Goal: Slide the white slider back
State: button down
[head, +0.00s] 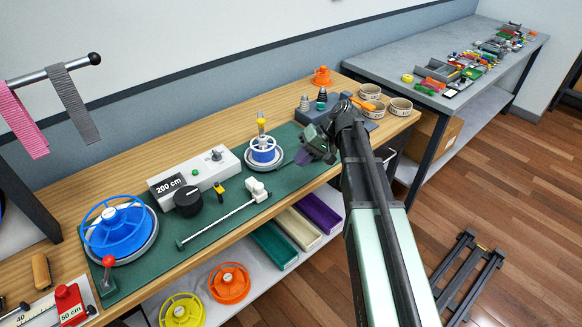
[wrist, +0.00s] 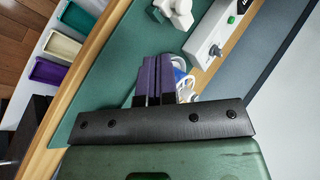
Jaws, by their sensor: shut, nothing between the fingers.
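The white slider (head: 257,190) sits at the right end of a thin pale rail (head: 222,217) on the green mat (head: 150,270). In the wrist view the white slider (wrist: 174,12) shows at the top edge, partly cut off. My gripper (head: 302,157) is to the right of the slider and apart from it, beyond the small blue-and-white reel. In the wrist view the purple fingers of my gripper (wrist: 153,60) are together with nothing between them.
The small reel (head: 263,152) stands between my gripper and the control box (head: 194,173). A black knob (head: 188,201) is behind the rail. A large blue reel (head: 120,230) and a red-topped lever (head: 108,263) are at the left. Coloured bins (head: 297,228) lie on the shelf below.

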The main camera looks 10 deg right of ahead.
jog(key=b, duration=0.6)
send_near(259, 192)
jog(key=f, duration=0.1)
jog(key=d+f, duration=0.1)
jog(key=f, duration=0.2)
jog(key=shift+w+d, duration=0.25)
jog(key=shift+w, duration=0.05)
jog(key=shift+a, duration=2.15)
